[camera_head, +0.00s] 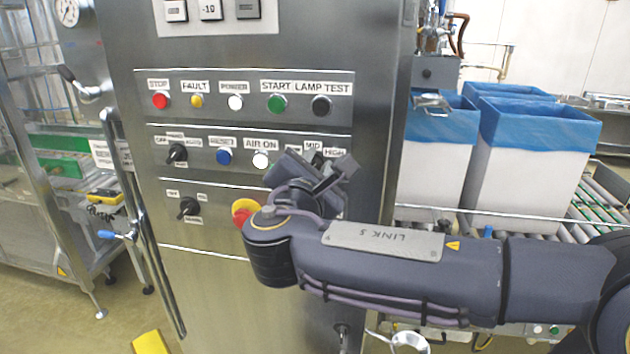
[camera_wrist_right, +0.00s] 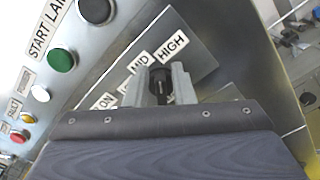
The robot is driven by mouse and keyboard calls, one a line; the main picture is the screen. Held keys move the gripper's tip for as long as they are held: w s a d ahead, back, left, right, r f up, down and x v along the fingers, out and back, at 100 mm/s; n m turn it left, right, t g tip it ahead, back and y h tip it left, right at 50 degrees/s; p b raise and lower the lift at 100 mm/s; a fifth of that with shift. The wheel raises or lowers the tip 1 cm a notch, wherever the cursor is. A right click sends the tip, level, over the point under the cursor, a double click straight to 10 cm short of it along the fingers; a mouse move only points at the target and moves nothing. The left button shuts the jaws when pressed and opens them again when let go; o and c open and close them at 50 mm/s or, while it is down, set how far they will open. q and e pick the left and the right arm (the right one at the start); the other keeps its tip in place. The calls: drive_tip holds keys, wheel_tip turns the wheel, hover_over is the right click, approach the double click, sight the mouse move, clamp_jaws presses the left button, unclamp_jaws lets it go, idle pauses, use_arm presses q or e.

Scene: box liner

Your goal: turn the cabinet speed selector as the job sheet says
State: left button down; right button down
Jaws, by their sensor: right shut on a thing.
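The speed selector (camera_head: 317,158) is a black knob on the steel cabinet's front, at the right end of the middle row. MID and HIGH labels show above it; the label on its left is partly covered. My right gripper (camera_head: 319,172) reaches the panel from the right and is shut on the selector. In the right wrist view the dark knob (camera_wrist_right: 161,82) sits between the two grey fingers, just below the MID and HIGH labels. The knob's pointer is hidden, so I cannot tell its setting. No job sheet can be made out. My left gripper is not in view.
Two black rotary switches (camera_head: 177,153) (camera_head: 189,207) are on the left. A blue button (camera_head: 224,157) and white button (camera_head: 261,160) are nearby. Blue-lined boxes (camera_head: 535,165) stand on rollers at right.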

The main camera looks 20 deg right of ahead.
drive_tip(key=shift+a+f+m+b, duration=0.1)
drive_tip(key=shift+f+m+b, duration=0.4)
drive_tip(key=shift+m+b, duration=0.15)
drive_tip(key=c, duration=1.6)
unclamp_jaws()
drive_tip(key=shift+o, duration=0.6)
drive_tip(key=shift+w+a+r, duration=0.1)
drive_tip(key=shift+r, duration=0.05)
drive_tip(key=shift+s, duration=0.2)
